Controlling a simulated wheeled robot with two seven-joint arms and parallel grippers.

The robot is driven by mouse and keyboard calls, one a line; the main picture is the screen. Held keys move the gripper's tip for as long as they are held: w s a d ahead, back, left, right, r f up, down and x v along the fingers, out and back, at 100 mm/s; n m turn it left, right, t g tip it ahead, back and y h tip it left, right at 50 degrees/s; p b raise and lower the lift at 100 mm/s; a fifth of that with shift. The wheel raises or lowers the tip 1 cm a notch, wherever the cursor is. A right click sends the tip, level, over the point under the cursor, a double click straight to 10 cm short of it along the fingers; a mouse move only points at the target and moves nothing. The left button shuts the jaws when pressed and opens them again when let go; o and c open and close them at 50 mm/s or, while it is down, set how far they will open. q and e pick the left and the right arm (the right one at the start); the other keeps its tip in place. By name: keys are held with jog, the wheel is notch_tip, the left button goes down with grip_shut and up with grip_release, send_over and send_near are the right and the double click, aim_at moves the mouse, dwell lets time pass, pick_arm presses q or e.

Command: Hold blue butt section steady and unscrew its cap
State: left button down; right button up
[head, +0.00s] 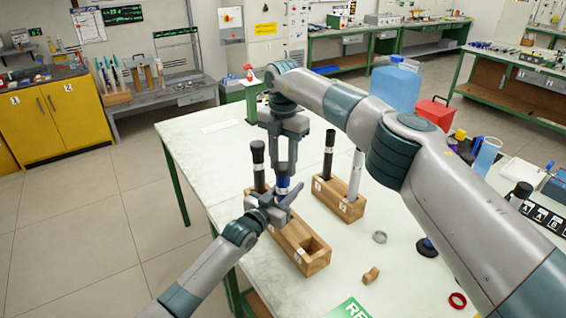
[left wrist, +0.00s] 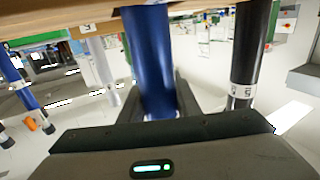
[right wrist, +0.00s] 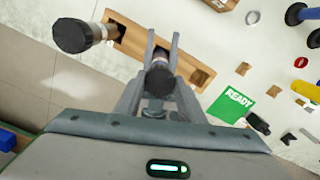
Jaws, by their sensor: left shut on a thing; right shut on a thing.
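The blue butt section (head: 283,184) stands upright at the wooden rack (head: 318,266); its blue tube fills the middle of the left wrist view (left wrist: 150,60). My left gripper (head: 270,205) is shut around the tube from the side, low down. My right gripper (head: 287,168) reaches down from above and is shut on the black cap (right wrist: 160,80) at the tube's top. The fingers mostly hide the cap in the head view. Whether the cap has turned on its thread cannot be told.
A black-capped rod (head: 258,165) stands close behind in the same rack, which has an empty square hole in front. A second rack (head: 345,210) holds a black rod (head: 328,150) and a pale rod (head: 355,172). A metal ring (head: 380,237) and wooden block (head: 371,275) lie to the right.

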jog(key=n, duration=0.4)
jog(key=shift+n, duration=0.3)
jog(key=n, duration=0.5)
jog(key=shift+n, duration=0.4)
jog(key=n, duration=0.4)
jog(key=shift+r, duration=0.1)
jog(key=n, duration=1.6)
jog(key=shift+n, duration=0.4)
jog(key=n, duration=0.9)
jog(key=shift+n, duration=0.4)
